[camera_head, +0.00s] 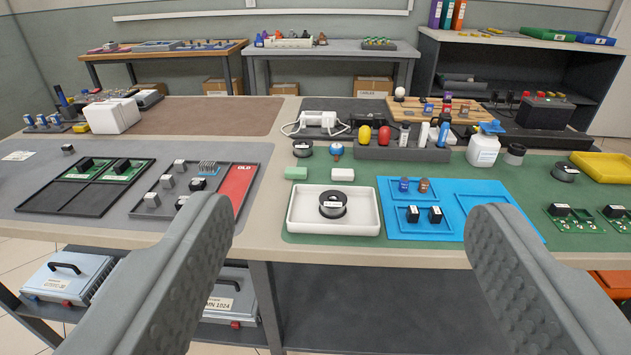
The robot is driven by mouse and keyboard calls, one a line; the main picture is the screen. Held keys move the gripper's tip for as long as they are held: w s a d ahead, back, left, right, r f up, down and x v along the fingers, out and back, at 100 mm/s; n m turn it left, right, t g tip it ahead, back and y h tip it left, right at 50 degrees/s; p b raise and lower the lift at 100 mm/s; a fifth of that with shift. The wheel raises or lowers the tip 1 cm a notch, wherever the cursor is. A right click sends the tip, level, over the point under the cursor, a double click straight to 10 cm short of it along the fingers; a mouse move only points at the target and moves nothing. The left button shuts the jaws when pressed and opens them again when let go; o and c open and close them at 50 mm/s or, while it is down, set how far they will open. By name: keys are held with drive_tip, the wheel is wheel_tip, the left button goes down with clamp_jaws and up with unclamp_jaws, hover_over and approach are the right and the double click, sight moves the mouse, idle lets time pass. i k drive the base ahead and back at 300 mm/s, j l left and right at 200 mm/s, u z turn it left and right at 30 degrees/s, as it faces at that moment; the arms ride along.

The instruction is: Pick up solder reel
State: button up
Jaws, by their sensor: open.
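My gripper (350,214) is open and empty, its two grey padded fingers wide apart in the foreground, in front of the table. Several dark reels with pale labels are in view, and their print is too small to tell which one is solder. One reel (332,204) lies flat in a white tray (302,222), seen between the fingers and beyond them. Another reel (302,149) is behind the tray on the green mat. A third reel (565,171) lies at the right, near a yellow tray.
A blue tray (402,228) with small bottles and dark parts sits right of the white tray. A grey rack (400,153) and a white bottle (483,150) stand behind. Black trays (85,205) are at left. The table's front edge lies below the trays.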

sight(302, 147)
drive_tip(key=i+l, duration=0.75)
drive_tip(key=i, duration=0.15)
drive_tip(key=u, duration=0.05)
